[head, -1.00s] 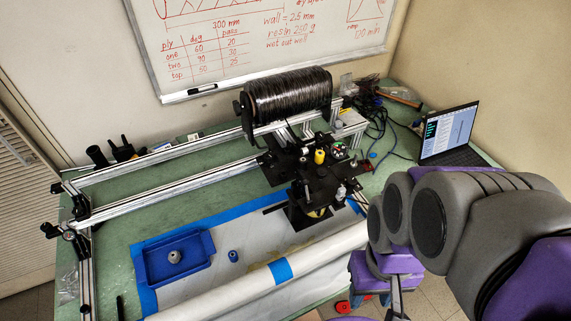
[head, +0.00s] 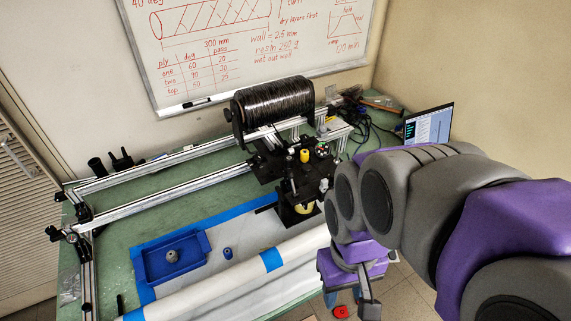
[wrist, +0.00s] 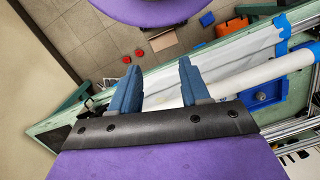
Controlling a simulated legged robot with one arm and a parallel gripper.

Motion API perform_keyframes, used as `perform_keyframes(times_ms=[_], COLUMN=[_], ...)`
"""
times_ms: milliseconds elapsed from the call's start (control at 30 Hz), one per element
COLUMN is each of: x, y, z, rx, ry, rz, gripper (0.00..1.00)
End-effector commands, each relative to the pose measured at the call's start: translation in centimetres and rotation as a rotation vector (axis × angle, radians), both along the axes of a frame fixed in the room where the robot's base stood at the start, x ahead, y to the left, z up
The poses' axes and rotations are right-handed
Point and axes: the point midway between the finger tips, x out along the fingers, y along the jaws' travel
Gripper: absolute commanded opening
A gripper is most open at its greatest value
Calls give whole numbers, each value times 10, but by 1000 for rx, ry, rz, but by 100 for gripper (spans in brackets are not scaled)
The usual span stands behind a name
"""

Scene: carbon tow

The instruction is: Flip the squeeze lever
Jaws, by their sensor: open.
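The tow machine's black carriage (head: 278,160) stands on the green table in the head view, with a yellow knob (head: 305,156) on top and a cream-coloured part (head: 304,207) low at its front. I cannot make out which small part is the squeeze lever. My gripper (wrist: 158,82) shows in the wrist view with its two blue fingers apart and nothing between them. It is to the right of the carriage and nearer the camera, apart from it. In the head view the arm hides part of the table's right side.
A black spool (head: 272,105) sits above the carriage on aluminium rails (head: 150,196). A blue tray (head: 172,257), a small blue cup (head: 227,254) and a white roll (head: 215,285) lie in front. A laptop (head: 428,124) and cables are at the right back.

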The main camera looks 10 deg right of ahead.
Motion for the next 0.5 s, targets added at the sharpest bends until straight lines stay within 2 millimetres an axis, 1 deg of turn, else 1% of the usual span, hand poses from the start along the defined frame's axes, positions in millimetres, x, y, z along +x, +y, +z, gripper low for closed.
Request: perform_keyframes(times_ms=[100, 267, 367, 467, 500], x=[19, 51, 77, 112, 129], y=[12, 25, 28, 27, 27], z=[9, 23, 33, 46, 51], rx=[-5, -9, -6, 5, 8], ry=[-8, -24, -38, -49, -60], rz=[30, 67, 92, 116, 125], gripper=[46, 46, 46, 46, 46])
